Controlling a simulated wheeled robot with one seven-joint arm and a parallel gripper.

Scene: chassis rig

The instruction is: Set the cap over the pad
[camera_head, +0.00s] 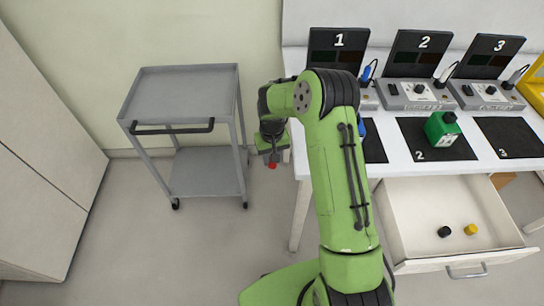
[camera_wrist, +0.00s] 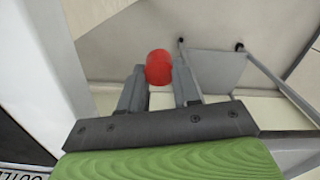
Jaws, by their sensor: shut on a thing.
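A small red cap (camera_wrist: 159,66) is held between the two grey fingertips of my gripper (camera_wrist: 160,84) in the wrist view. In the head view the red cap (camera_head: 272,165) shows as a small spot under my gripper (camera_head: 271,157). It is in the air left of the white table (camera_head: 393,168), between the table and a grey cart. Black numbered mats lie on the table, mat 2 (camera_head: 418,155) and mat 3 (camera_head: 520,152) among them; mat 1 is mostly hidden behind my arm. I cannot tell which surface is the pad.
A green box (camera_head: 442,129) stands on mat 2. Several grey control units (camera_head: 413,96) with dark numbered panels line the table's back. An open drawer (camera_head: 410,225) holds a black cap (camera_head: 444,231) and a yellow cap (camera_head: 470,229). The grey cart (camera_head: 180,92) has an empty top.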

